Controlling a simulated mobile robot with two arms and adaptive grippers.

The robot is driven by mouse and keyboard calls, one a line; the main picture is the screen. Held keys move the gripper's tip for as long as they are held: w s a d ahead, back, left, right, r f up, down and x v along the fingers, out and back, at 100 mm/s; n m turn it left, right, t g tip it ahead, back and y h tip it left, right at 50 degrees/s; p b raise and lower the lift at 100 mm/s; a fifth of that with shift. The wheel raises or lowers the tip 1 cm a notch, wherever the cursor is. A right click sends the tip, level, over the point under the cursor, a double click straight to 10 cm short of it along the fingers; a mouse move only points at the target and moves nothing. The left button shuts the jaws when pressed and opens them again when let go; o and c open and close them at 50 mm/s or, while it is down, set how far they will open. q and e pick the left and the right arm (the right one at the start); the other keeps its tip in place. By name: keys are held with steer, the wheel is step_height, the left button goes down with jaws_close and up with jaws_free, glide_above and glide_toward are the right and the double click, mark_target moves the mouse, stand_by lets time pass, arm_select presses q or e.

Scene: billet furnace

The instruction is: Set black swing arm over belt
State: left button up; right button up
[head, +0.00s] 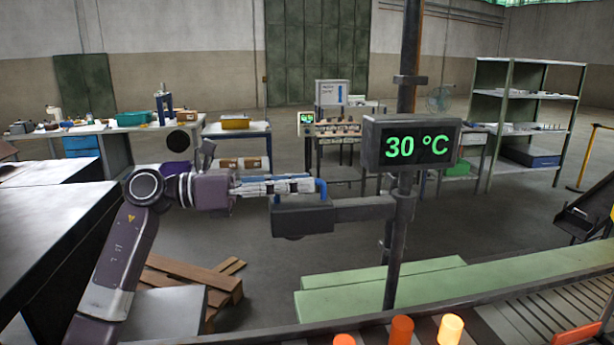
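The black swing arm (362,209) is mounted on a dark upright post and reaches left from it, ending in a thicker dark head (302,221). A blue piece (322,189), perhaps a handle, stands above this head. My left gripper (312,186) comes in from the left, its pale fingers level above the head and close to the blue piece. I cannot tell whether the fingers touch or grip it. The belt (480,332) runs along the bottom right, with glowing orange billets (402,330) at its near edge. My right gripper is out of view.
A display reading 30 °C (412,144) hangs on the post (393,270) above the swing arm. Green beams (400,290) lie behind the belt. Wooden planks (190,275) lie at lower left. Workbenches and a shelf rack (525,120) stand further back.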

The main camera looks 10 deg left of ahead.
arm_select(q)
steer(key=shift+x, duration=0.95)
steer(key=shift+w, duration=0.1)
steer(key=shift+c, duration=0.4)
steer(key=shift+a, duration=0.1)
jaws_close()
